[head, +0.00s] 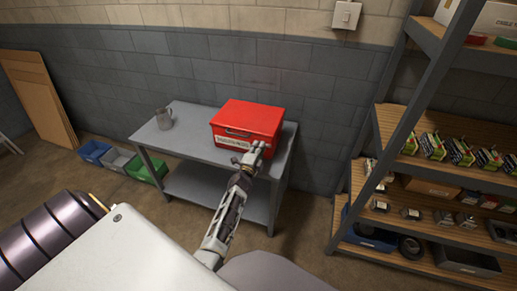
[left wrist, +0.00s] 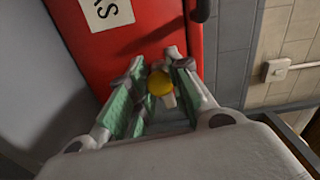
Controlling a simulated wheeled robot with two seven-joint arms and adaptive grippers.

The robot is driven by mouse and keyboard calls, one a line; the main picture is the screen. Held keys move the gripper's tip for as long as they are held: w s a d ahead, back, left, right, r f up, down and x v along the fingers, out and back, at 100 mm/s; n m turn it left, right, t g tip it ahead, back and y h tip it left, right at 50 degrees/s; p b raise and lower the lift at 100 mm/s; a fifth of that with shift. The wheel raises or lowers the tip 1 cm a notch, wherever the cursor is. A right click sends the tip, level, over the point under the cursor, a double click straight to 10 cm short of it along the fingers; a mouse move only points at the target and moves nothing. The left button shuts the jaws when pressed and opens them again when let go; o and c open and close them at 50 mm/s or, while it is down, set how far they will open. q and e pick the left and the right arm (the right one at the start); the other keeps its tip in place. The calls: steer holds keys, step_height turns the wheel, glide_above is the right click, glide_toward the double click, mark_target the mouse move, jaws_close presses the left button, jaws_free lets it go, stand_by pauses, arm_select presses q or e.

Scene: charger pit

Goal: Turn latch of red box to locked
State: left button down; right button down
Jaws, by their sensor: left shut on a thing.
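The red box (head: 245,120) sits on the right part of a grey metal table (head: 195,142), with a dark handle and a pale label on its front. It fills the upper part of the left wrist view (left wrist: 155,25). My left gripper (head: 257,149) is at the right end of the box's front. In the left wrist view, its green-padded fingers (left wrist: 158,62) are shut on the latch, which shows as a yellow round piece (left wrist: 160,84) between them. The fingers partly hide the latch, and I cannot tell its turn position. My right gripper is not in view.
A grey metal jug (head: 164,119) stands on the table's left end. Blue, grey and green bins (head: 148,168) are on the floor at left. A loaded shelf rack (head: 408,118) stands at right. Open floor lies between table and rack.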

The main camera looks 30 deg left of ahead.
arm_select(q)
steer(key=shift+n+p, duration=0.35)
steer(key=shift+n, duration=0.75)
steer(key=n+p, duration=0.1)
steer(key=n, duration=0.1)
steer(key=shift+n, duration=0.3)
steer(key=n+p, duration=0.2)
steer(key=n, duration=0.4)
steer(key=shift+p, duration=0.35)
steer(key=n+p, duration=0.1)
steer(key=n, duration=0.2)
steer(key=shift+n, duration=0.4)
steer(key=shift+f+n+p, duration=0.1)
steer(key=shift+n+p, duration=0.3)
steer(key=shift+n, duration=0.8)
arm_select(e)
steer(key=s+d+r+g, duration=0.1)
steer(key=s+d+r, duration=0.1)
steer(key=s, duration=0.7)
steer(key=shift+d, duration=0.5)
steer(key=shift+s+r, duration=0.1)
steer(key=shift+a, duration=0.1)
arm_select(q)
steer(key=c, duration=1.3)
jaws_free()
steer(key=shift+o, duration=0.2)
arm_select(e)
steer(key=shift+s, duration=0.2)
